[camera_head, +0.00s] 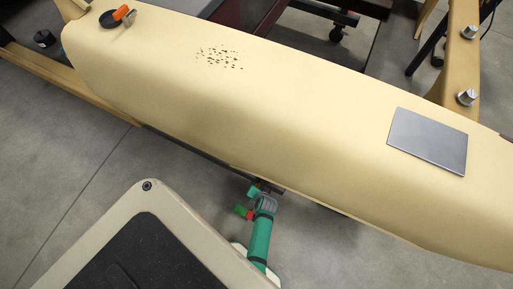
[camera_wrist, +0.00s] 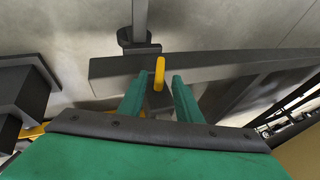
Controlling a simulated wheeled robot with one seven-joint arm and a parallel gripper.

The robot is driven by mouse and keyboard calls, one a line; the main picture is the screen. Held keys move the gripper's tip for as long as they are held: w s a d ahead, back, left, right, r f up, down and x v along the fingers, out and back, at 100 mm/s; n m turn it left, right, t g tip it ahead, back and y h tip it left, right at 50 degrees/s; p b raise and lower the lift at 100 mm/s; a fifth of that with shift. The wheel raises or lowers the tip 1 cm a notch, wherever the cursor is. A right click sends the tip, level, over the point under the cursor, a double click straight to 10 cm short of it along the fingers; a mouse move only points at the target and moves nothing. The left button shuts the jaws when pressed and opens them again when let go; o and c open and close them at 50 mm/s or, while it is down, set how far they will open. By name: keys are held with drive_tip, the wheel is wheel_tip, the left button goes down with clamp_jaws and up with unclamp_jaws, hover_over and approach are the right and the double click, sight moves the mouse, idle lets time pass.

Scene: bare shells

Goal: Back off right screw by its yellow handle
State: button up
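The yellow handle (camera_wrist: 159,73) shows in the wrist view as a short upright bar in front of a dark grey beam (camera_wrist: 215,65). My gripper (camera_wrist: 157,84) has two green fingers, spread apart. The handle stands between the fingertips in the picture, with a visible gap on each side; I cannot tell how deep it is between them. The screw's shaft is not clearly visible. In the head view, my green arm (camera_head: 261,238) reaches to the lower edge of the cream shell (camera_head: 290,110).
A grey post (camera_wrist: 139,14) with a dark collar stands behind the beam. A dark block (camera_wrist: 25,95) lies at the left of the wrist view. On the shell are a grey plate (camera_head: 428,141) and an orange-handled part (camera_head: 121,13). Bare floor (camera_head: 70,165) shows at left.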

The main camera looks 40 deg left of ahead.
drive_tip(key=shift+x, duration=2.75)
clamp_jaws()
